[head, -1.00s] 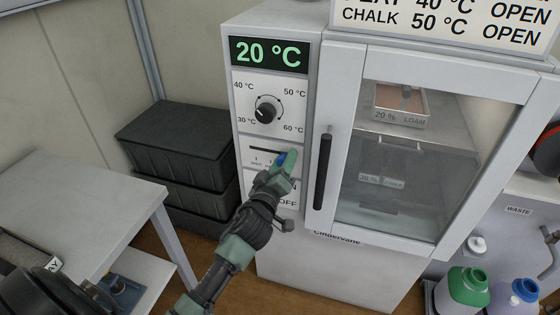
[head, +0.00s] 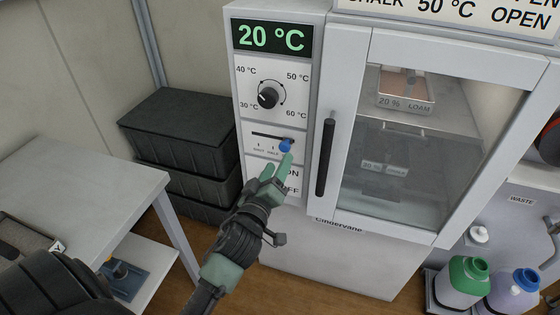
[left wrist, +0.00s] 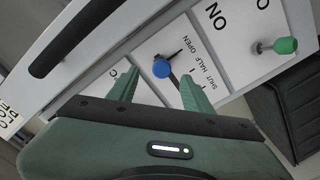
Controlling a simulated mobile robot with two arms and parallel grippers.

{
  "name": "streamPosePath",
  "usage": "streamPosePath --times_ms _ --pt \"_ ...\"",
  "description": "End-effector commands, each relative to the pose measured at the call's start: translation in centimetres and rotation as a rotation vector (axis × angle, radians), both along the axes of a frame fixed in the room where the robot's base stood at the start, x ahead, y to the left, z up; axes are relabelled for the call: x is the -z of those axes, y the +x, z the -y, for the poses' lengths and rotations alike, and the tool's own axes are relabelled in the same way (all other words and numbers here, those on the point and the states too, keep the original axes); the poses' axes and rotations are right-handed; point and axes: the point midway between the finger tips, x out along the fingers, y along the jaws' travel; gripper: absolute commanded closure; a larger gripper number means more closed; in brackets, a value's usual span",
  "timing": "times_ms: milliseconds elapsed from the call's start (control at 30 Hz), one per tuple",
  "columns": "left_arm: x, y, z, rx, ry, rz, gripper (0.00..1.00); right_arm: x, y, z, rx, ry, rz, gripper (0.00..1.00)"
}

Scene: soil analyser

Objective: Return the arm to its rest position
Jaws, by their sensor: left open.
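My left gripper (head: 277,166) is open in front of the oven's control panel (head: 243,120), its two green fingers apart and empty. The blue slider knob (head: 286,146) is just beyond the fingertips, near the right end of its slot. In the left wrist view the same knob (left wrist: 161,69) appears between and beyond the green fingers (left wrist: 160,84), beside the words SHUT, HALF and OPEN. Whether a fingertip still touches it I cannot tell. My right gripper is not in view.
The oven door (head: 440,52) is closed, with a black handle (head: 326,155). The display (head: 270,38) reads 20 °C above a dial (head: 268,97). A green-tipped switch (left wrist: 285,46) sticks out near ON. Black crates (head: 180,133) and a white table (head: 90,180) stand to the left.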

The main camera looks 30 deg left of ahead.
Motion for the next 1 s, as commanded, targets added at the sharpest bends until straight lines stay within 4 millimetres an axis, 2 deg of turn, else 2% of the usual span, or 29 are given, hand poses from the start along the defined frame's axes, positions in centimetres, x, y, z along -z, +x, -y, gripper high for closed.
streamPosePath --times_ms 467,567,667,767,800,867,900,1000 --pt "0.1 0.0 0.0 0.001 0.002 -0.002 0.50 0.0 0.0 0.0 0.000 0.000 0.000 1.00" --pt "1.8 0.2 0.2 0.006 0.017 -0.040 0.50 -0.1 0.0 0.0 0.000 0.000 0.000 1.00" --pt "6.2 0.3 0.8 0.028 0.060 -0.136 0.50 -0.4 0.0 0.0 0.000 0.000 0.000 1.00" --pt "13.1 -0.4 1.7 0.071 0.131 -0.282 0.50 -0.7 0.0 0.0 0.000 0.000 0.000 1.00" --pt "16.1 -1.0 2.1 0.093 0.161 -0.346 0.50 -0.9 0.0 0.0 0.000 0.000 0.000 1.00" --pt "20.5 -2.3 2.7 0.129 0.208 -0.439 0.50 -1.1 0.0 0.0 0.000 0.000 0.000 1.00" --pt "23.4 -3.3 3.2 0.157 0.238 -0.500 0.50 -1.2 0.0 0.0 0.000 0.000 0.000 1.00" --pt "30.3 -6.8 4.1 0.228 0.311 -0.648 0.50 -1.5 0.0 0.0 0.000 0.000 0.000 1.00"
